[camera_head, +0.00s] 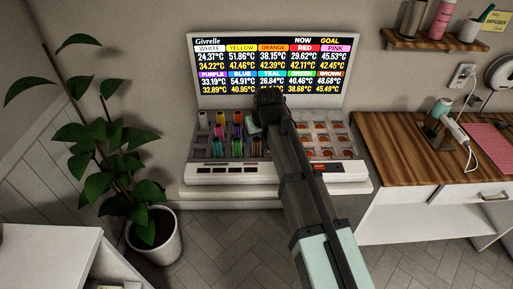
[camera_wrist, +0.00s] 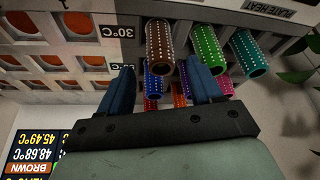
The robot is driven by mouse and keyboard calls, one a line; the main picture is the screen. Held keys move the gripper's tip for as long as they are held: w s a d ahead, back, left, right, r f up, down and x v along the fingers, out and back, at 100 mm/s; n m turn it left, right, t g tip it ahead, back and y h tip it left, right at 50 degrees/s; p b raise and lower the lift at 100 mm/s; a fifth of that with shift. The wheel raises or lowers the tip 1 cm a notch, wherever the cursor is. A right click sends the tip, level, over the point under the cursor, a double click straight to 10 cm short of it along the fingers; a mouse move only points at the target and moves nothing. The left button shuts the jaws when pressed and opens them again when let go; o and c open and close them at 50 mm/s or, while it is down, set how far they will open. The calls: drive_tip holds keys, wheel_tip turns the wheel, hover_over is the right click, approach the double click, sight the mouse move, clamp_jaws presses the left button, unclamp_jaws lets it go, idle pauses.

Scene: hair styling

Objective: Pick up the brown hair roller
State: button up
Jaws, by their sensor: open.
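The brown hair roller (camera_wrist: 160,46) stands in the heater's roller rack at the top middle of the wrist view, a dotted open-ended cylinder. My gripper (camera_wrist: 158,66) is open, with one blue finger to each side of the roller's near end in the picture. No contact between the fingers and the roller can be made out, and the depth gap is unclear. In the head view, my gripper (camera_head: 262,112) hangs over the middle of the heater, and my arm covers part of the rack.
A green roller (camera_wrist: 208,48) and a teal roller (camera_wrist: 249,52) stand beside the brown one, with more behind. Round orange plates (camera_wrist: 78,27) fill the heater's other half. A display (camera_head: 225,70) stands behind, listing brown at 48.68°C, goal 45.49°C. A plant (camera_head: 100,150) is left.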

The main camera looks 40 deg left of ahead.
sight(257, 140)
drive_tip(key=shift+x, duration=2.7)
drive_tip(key=shift+s, duration=0.1)
drive_tip(key=c, duration=1)
